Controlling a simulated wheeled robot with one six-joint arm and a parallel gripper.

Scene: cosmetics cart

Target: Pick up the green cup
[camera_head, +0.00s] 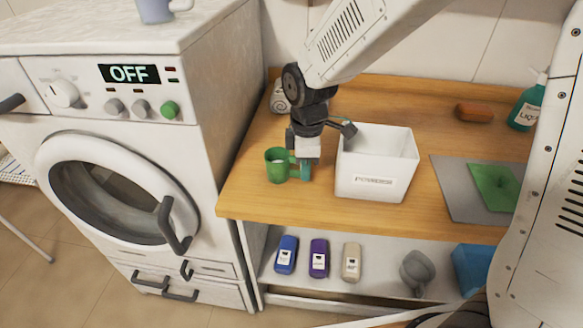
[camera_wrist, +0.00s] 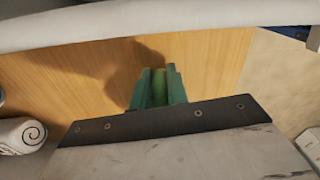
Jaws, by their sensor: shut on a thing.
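The green cup (camera_head: 277,166) stands upright on the wooden cart top, near its left front edge. Its handle side faces right, towards my gripper (camera_head: 304,170). My gripper points down beside the cup, and its teal fingers are shut on the handle. In the wrist view, a green piece of the cup (camera_wrist: 160,86) shows between the two teal fingers (camera_wrist: 160,90). The rest of the cup is hidden there. I cannot tell whether the cup touches the wood.
A white box (camera_head: 375,188) stands close to the right of my gripper. A rolled towel (camera_head: 280,97) lies behind it, also in the wrist view (camera_wrist: 22,135). The washing machine (camera_head: 215,120) is on the left. A grey mat (camera_head: 455,190) lies right.

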